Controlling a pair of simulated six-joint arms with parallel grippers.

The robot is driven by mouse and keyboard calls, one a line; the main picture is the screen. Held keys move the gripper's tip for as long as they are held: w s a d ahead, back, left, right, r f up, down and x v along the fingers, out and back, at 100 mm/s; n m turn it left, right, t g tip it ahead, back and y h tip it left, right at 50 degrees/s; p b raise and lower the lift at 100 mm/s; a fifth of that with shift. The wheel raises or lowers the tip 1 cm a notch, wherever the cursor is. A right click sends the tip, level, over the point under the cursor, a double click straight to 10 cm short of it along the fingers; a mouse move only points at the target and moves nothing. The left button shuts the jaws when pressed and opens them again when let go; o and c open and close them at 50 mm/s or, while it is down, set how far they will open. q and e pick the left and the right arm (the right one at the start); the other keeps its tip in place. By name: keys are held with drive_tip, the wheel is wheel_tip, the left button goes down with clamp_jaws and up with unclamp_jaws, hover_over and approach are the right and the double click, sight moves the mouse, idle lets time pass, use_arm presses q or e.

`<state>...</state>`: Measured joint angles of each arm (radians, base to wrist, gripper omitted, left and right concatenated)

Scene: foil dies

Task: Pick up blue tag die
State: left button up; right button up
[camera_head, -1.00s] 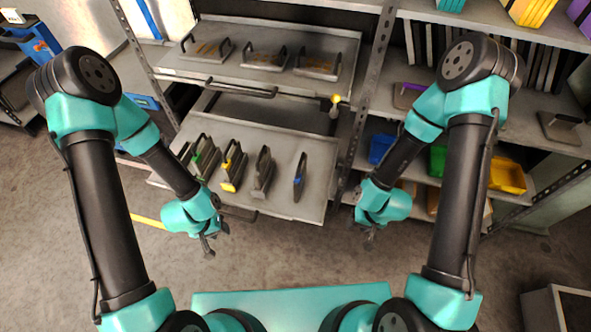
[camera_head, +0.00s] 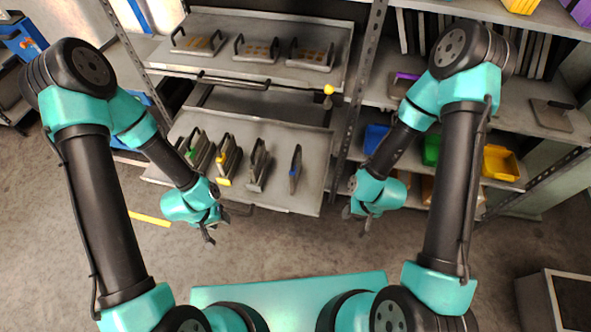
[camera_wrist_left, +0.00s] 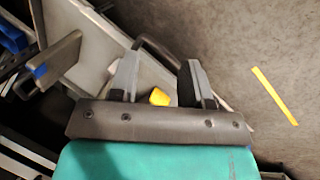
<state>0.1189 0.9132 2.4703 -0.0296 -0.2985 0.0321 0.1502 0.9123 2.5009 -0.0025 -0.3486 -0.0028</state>
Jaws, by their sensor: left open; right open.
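The blue tag die (camera_head: 295,170) stands on edge on the lower pulled-out shelf (camera_head: 313,197), rightmost in a row of dies. Its small blue tag faces me. My left gripper (camera_head: 208,232) is open and empty, in front of the shelf's front edge, to the left of and nearer than the die. In the left wrist view its two fingers (camera_wrist_left: 160,82) stand apart with nothing between the tips. A grey plate with a blue patch (camera_wrist_left: 40,72) shows at the left there, probably this die. My right gripper (camera_head: 363,226) is open and empty, right of the shelf.
A yellow-tagged die (camera_head: 228,162), a green-tagged die (camera_head: 198,150) and a plain grey die (camera_head: 257,168) stand left of the blue one. An upper shelf (camera_head: 300,22) holds three flat dies. A rack post (camera_head: 352,130) stands right of the shelves. Floor in front is clear.

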use_arm(q)
drive_tip(key=w+d+r+m+g+y, duration=0.2)
drive_tip(key=w+d+r+m, duration=0.3)
drive_tip(key=w+d, duration=0.95)
drive_tip(key=w+d+r+t+y, duration=0.1)
drive_tip(key=w+d+r+y, duration=0.1)
drive_tip(key=d+r, duration=0.5)
drive_tip(key=w+d+r+t+y, duration=0.1)
drive_tip(key=w+d+r, duration=0.3)
drive_tip(key=d+r, duration=0.4)
drive_tip(key=shift+w+y, duration=0.3)
drive_tip(key=shift+y, duration=0.2)
drive_tip(key=shift+d, duration=0.1)
drive_tip(key=f, duration=0.3)
drive_tip(key=a+f, duration=0.1)
drive_tip(key=f, duration=0.3)
drive_tip(key=a+f, duration=0.1)
drive_tip(key=f, duration=0.3)
drive_tip(key=shift+w, duration=0.3)
drive_tip(key=shift+a+f, duration=0.1)
drive_tip(key=shift+f, duration=0.4)
